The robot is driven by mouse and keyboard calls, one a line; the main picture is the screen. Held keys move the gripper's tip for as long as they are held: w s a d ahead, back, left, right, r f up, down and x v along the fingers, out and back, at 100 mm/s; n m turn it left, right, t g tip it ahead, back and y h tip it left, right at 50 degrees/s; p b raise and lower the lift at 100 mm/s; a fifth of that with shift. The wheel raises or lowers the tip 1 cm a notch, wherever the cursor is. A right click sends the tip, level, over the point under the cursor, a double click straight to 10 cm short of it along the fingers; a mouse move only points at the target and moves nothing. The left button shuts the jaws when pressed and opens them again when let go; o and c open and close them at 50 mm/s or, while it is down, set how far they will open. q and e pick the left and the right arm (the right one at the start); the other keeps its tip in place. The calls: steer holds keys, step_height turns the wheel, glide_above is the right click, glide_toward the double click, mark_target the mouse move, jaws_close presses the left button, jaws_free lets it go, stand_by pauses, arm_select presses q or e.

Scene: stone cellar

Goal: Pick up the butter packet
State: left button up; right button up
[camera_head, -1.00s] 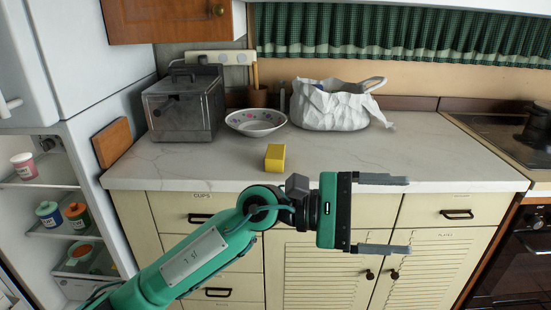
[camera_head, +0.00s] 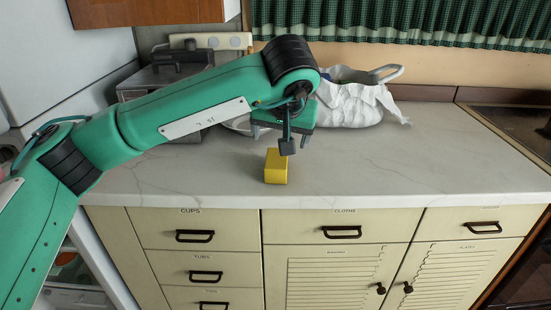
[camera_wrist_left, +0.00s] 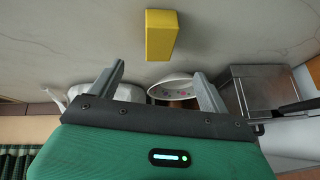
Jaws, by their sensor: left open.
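The butter packet (camera_head: 276,166) is a small yellow block standing alone on the pale marble counter, near its front edge. It also shows in the wrist view (camera_wrist_left: 161,36), at the top, beyond my fingertips and touching neither. My left gripper (camera_wrist_left: 158,70) is open and empty, its two grey fingers spread apart.
A white crumpled bag (camera_head: 352,104) stands behind, to the right of my gripper. A patterned bowl (camera_wrist_left: 172,87) and a grey box-like appliance (camera_wrist_left: 262,90) stand at the back, partly covered by my arm in the head view. The counter (camera_head: 400,170) right of the packet is clear.

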mark_target(278, 158)
arm_select(q)
steer(key=x, duration=0.8)
steer(key=shift+f, duration=0.2)
steer(key=x, duration=0.4)
steer(key=shift+w+f, duration=0.25)
steer(key=shift+w, duration=0.05)
steer(key=shift+r, duration=0.1)
steer(key=c, duration=1.3)
